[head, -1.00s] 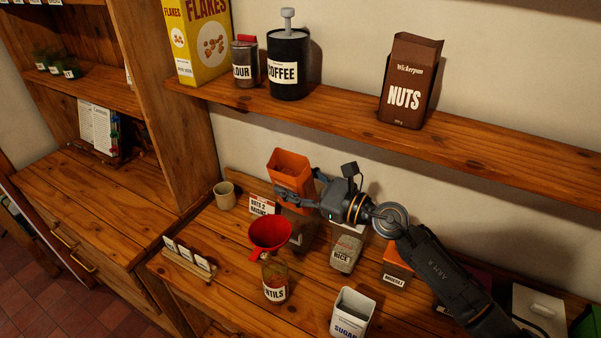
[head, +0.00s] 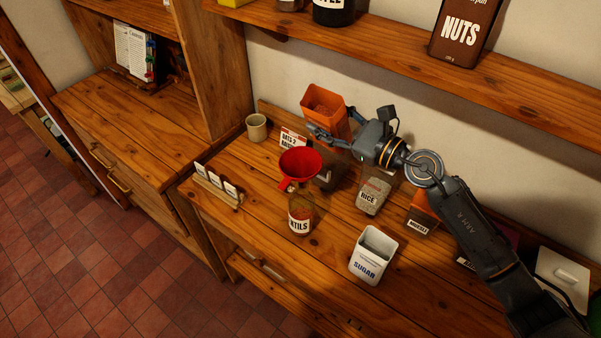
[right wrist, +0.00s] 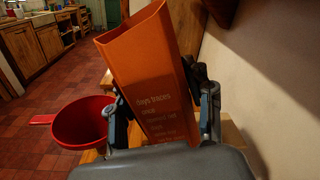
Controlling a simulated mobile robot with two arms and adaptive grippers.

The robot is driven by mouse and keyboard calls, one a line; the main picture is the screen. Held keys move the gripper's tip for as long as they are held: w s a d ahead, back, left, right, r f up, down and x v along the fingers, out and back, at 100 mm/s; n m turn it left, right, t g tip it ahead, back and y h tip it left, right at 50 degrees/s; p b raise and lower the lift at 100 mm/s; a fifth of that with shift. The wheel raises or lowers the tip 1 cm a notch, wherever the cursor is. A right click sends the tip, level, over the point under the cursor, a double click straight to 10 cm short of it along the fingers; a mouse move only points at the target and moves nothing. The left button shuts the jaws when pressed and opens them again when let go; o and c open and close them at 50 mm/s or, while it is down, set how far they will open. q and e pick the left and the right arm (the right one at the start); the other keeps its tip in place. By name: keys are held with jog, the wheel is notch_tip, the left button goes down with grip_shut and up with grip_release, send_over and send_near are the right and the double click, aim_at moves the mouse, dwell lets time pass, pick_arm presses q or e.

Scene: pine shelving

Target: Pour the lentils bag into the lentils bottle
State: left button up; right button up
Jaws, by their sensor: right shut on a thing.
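The lentils bag, an orange open-topped packet (head: 324,104), is held by my right gripper (head: 328,134), which is shut on it. It stands nearly upright, above and behind the lentils bottle. In the right wrist view the bag (right wrist: 150,75) sits between the fingers (right wrist: 160,105), its open top tilted a little left. The lentils bottle (head: 300,216) stands on the counter with its label partly readable. A red funnel (head: 300,163) sits in its mouth. The funnel (right wrist: 80,125) also shows left of the bag in the right wrist view. My left gripper is not in view.
A shelf (head: 400,50) with a nuts packet (head: 463,32) hangs above.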

dwell(0.3)
jog(key=shift+f, duration=0.1)
jog(key=shift+w+d+f+n+b, duration=0.15)
jog(key=shift+f+n+b, duration=0.35)
jog(key=shift+b, duration=0.75)
jog(key=shift+f, duration=0.2)
jog(key=shift+w+f+b, duration=0.1)
jog(key=shift+f+b, duration=0.25)
jog(key=shift+b, duration=0.45)
jog(key=shift+n, duration=0.3)
jog(key=shift+w+d+f+n+b, duration=0.15)
jog(key=shift+f+n+b, duration=0.25)
jog(key=shift+b, duration=0.6)
